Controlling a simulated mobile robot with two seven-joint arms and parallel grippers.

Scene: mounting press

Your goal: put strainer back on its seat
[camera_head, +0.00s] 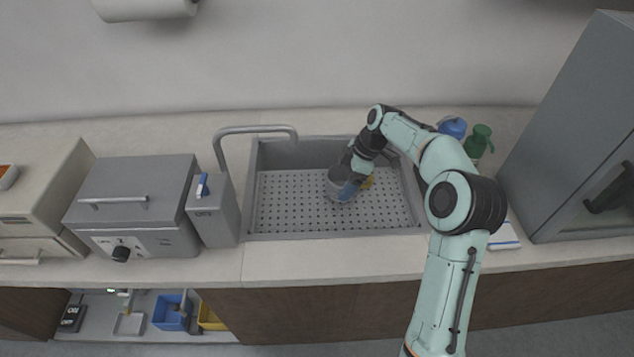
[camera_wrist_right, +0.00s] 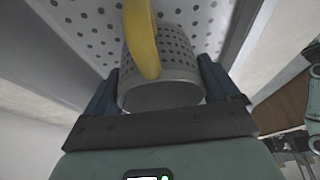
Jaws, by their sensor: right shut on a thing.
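The strainer (camera_wrist_right: 176,85) is a grey perforated cup with a curved yellow handle. In the right wrist view it sits between the two dark blue fingers of my right gripper (camera_wrist_right: 157,88), which is shut on it. In the head view the strainer (camera_head: 335,178) is over the sink's perforated floor, and my right gripper (camera_head: 350,188) partly covers it. A bit of yellow shows just right of the fingers. I cannot tell whether the strainer touches the floor. No separate seat can be made out. My left gripper is not in view.
The grey sink (camera_head: 250,205) has raised walls around its perforated floor (camera_head: 290,205). A tap (camera_head: 255,130) arches over its left side. A grey press-like box (camera_head: 140,200) stands left. A blue bottle (camera_head: 453,127) and a green bottle (camera_head: 479,142) stand right, behind my arm.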

